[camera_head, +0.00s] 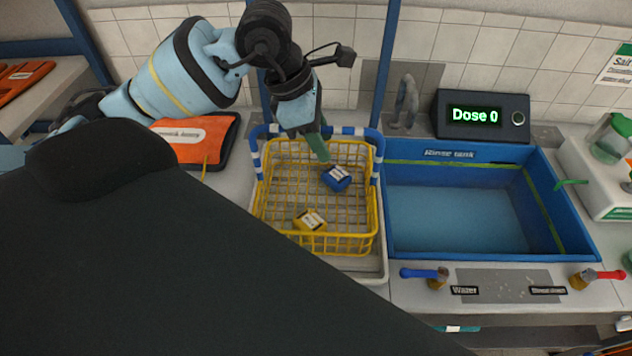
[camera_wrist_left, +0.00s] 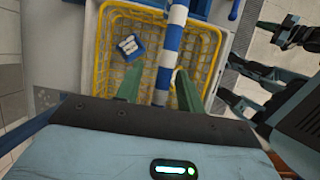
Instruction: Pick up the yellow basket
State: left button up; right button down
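The yellow wire basket (camera_head: 316,241) stands in a pale tray left of the rinse tank. Its blue-and-white striped handle (camera_head: 349,131) runs along the back and down both sides. A blue block (camera_head: 337,178) and a yellow block (camera_head: 310,221) lie inside it. My left gripper (camera_head: 318,148) is above the back part of the basket, pointing down. The left wrist view shows its two green fingers spread apart, with the striped handle (camera_wrist_left: 173,48) running between them in the picture. Whether they are level with the handle cannot be told.
Valve levers (camera_head: 425,274) are in front. An orange-black case (camera_head: 197,141) lies to the left. My dark arm part covers the lower left.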

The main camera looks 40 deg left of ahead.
pick_arm(q)
jog(key=shift+f, duration=0.25)
dwell(0.5)
grip_shut()
dwell(0.9)
dwell(0.5)
jog(key=shift+r, duration=0.15)
